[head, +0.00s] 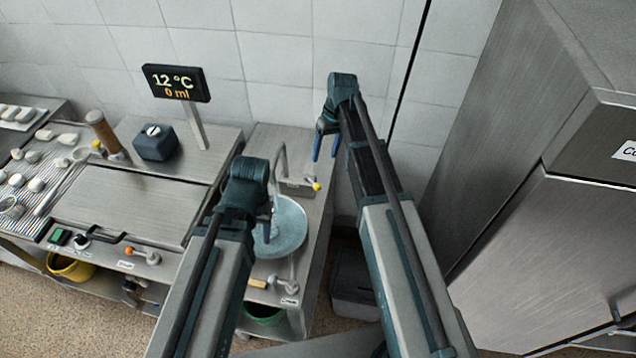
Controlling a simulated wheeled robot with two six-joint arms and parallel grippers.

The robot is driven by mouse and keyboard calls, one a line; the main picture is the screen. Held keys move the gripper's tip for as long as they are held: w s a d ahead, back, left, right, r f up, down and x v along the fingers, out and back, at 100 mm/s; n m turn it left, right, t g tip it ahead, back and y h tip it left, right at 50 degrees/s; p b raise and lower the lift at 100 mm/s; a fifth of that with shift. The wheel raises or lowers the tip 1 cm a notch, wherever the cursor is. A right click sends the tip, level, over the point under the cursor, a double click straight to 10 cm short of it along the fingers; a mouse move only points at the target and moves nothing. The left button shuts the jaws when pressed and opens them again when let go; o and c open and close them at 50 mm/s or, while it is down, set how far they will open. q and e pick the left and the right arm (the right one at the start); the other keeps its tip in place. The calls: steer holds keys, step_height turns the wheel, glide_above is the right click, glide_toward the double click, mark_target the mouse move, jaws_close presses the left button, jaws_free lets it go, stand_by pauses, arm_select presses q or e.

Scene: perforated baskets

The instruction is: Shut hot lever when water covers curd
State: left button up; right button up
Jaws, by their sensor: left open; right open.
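A lever with an orange knob (128,250) sits on the front panel, above a label too small to read. A second lever with a yellow knob (316,186) is by the tap (281,165). I cannot tell which is the hot one. A round pale-blue basin (290,230) is partly hidden by my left gripper; I cannot make out curd or water level in it. My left gripper (266,222) is open over the basin's left side. My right gripper (325,148) is open and empty, above and right of the tap. The display (176,82) reads 12 °C and 0 ml.
White lumps (36,185) lie on a ribbed board at the left. A closed steel lid (130,205), a dark box (156,142) and a brown cylinder (104,132) are nearby. A steel cabinet (550,250) stands at the right. A grey bin (353,285) is on the floor.

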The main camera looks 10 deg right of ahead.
mark_target(313, 182)
steer(key=f+b, duration=0.4)
steer(key=a+f+b, duration=0.1)
steer(key=f+b, duration=0.3)
steer(key=f, duration=0.1)
steer(key=a+f+b, duration=0.1)
steer(key=f+b, duration=0.3)
steer(key=b, duration=0.1)
steer(key=shift+s+a+f, duration=0.2)
steer(key=shift+s+a, duration=0.05)
steer(key=shift+s, duration=0.1)
jaws_close()
